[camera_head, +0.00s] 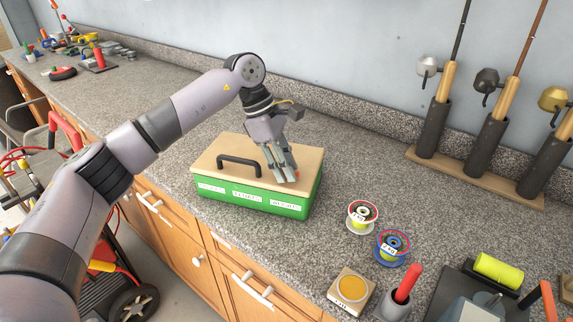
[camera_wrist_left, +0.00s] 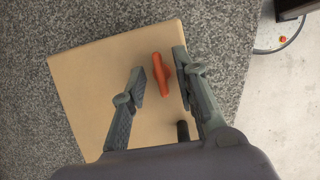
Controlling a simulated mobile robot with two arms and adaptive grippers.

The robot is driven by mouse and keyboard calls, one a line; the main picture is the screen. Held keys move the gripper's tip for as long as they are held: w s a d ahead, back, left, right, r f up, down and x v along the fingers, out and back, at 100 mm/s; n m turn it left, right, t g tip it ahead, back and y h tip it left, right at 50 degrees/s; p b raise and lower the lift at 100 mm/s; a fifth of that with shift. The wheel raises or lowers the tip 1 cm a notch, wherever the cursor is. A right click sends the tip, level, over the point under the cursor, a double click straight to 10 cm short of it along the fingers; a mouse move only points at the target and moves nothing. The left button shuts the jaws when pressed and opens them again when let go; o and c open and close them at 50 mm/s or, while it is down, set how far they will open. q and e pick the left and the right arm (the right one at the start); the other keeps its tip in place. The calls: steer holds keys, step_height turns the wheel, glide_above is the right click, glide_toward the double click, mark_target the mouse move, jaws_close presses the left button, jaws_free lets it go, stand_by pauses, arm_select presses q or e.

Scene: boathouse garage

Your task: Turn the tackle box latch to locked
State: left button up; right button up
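The tackle box (camera_head: 250,202) is green with a tan lid (camera_head: 262,153) and a black handle (camera_head: 238,162); it stands on the counter. The latch is an orange-red bar on the lid (camera_wrist_left: 163,75); in the head view only a small red bit of it shows beside the fingers. My left gripper (camera_head: 284,170) points down over the right part of the lid. In the left wrist view its fingers (camera_wrist_left: 160,76) are apart, with the latch between them. The latch lies closer to the right finger; I cannot tell whether they touch. My right gripper is not in view.
Two line spools (camera_head: 362,216) (camera_head: 392,247), a small tin on a block (camera_head: 351,290) and a red-handled tool (camera_head: 408,284) stand right of the box. Fishing rods stand in a rack (camera_head: 475,180) at the back right.

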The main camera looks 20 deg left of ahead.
arm_select(q)
steer(key=v, duration=1.2)
steer(key=shift+f, duration=0.1)
